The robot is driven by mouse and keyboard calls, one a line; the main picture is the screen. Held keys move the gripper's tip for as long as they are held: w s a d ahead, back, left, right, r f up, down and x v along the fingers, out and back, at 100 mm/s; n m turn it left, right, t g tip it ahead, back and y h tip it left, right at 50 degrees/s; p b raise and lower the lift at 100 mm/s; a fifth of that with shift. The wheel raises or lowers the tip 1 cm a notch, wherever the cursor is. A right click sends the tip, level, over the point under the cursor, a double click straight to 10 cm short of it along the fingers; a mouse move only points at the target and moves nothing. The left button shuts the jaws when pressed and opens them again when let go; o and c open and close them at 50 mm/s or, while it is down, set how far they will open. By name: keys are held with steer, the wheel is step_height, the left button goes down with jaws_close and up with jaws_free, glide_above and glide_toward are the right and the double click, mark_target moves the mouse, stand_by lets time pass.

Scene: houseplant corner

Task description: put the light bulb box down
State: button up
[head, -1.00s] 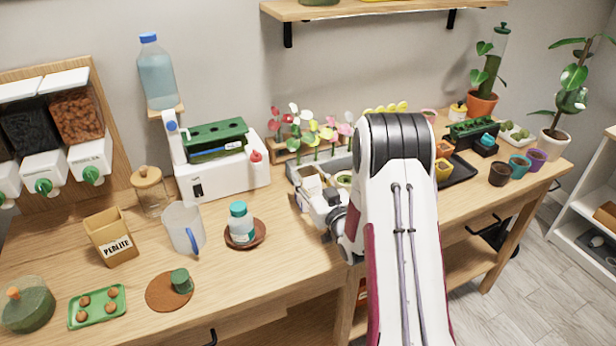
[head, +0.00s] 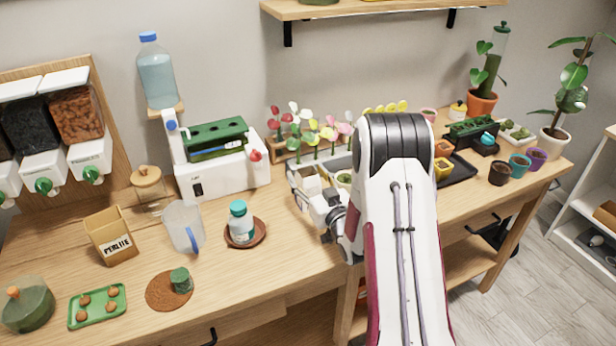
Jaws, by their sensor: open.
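My gripper (head: 314,202) is low at the front left of a grey tray (head: 293,172) on the wooden bench, mostly hidden behind its own wrist and my arm. Its jaws are open. A small pale box-like thing (head: 312,185) sits just beyond the gripper, at the tray's left end. I cannot tell whether it is the light bulb box, or whether the gripper touches it. No other thing can be made out as a light bulb box.
To the left stand a blue-lidded bottle (head: 240,221) on a brown saucer, a clear jug (head: 183,227) and a perlite box (head: 110,236). Flowers (head: 318,137) rise behind the tray. Pots (head: 499,173) stand right.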

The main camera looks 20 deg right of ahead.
steer(key=shift+r, duration=0.15)
steer(key=s, duration=1.2)
stand_by(0.7)
steer(key=s+a+r+g+h, duration=0.1)
steer(key=s+a+r+g, duration=0.15)
steer(key=r, duration=0.25)
steer(key=s+a+r+g+h, duration=0.1)
steer(key=s+a+r+g, duration=0.15)
steer(key=r+g, duration=0.2)
steer(key=s+a+r+g, duration=0.1)
steer(key=s+a, duration=0.2)
steer(key=s, duration=0.5)
steer(key=s+a+r+g+y, duration=0.1)
steer(key=s+a, duration=0.3)
steer(key=s, duration=0.5)
steer(key=s+a+r+g+y, duration=0.1)
steer(key=s+a+r+g, duration=0.2)
steer(key=s, duration=0.6)
steer(key=shift+s+a, duration=0.25)
steer(key=shift+a, duration=0.5)
